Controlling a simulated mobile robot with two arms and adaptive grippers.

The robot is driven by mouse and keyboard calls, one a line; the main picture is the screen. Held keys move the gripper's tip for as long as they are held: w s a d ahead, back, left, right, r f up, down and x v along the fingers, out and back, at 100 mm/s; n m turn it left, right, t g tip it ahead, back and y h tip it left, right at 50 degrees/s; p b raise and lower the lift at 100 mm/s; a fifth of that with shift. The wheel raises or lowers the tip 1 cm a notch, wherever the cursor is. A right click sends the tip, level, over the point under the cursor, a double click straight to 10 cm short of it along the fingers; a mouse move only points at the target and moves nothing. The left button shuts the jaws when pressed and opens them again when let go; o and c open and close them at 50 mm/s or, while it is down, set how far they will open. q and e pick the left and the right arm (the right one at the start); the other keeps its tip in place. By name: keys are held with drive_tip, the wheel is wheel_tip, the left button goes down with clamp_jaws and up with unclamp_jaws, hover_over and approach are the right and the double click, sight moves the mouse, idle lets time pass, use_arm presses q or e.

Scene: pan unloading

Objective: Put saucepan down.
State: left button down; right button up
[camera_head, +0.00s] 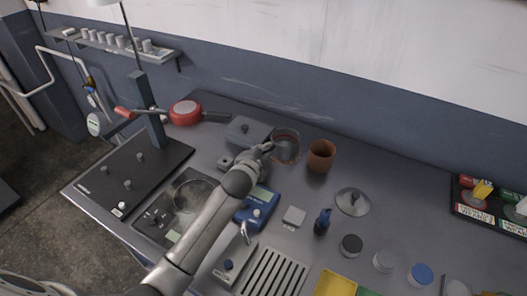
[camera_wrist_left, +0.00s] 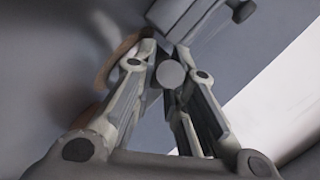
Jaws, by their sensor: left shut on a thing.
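The saucepan (camera_head: 286,141) is a small grey, round pot. It shows just beyond my left gripper in the head view, beside the brown cup. My left gripper (camera_head: 268,149) is at its left side and shut on its handle. In the left wrist view, the round end of a handle (camera_wrist_left: 171,74) sits between the fingers of the gripper (camera_wrist_left: 165,80). The fingers and wrist hide part of the handle and pan. I cannot tell whether the pan's base touches the worktop. My right gripper is not in view.
A grey lidded pot (camera_head: 246,131) stands left of the saucepan, and a brown cup (camera_head: 321,156) stands to its right. A red pan (camera_head: 185,112) is farther left. A round lid (camera_head: 352,202), a blue device (camera_head: 256,207) and several jars are nearer the front right.

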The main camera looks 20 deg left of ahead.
use_arm(q)
drive_tip(key=shift+f, duration=0.25)
drive_tip(key=c, duration=1.5)
unclamp_jaws()
drive_tip(key=shift+o, duration=0.7)
drive_tip(key=shift+s, duration=0.1)
drive_tip(key=shift+s, duration=0.1)
drive_tip(key=v, duration=1.1)
drive_tip(key=shift+s+r, duration=0.15)
drive_tip(key=shift+s, duration=0.2)
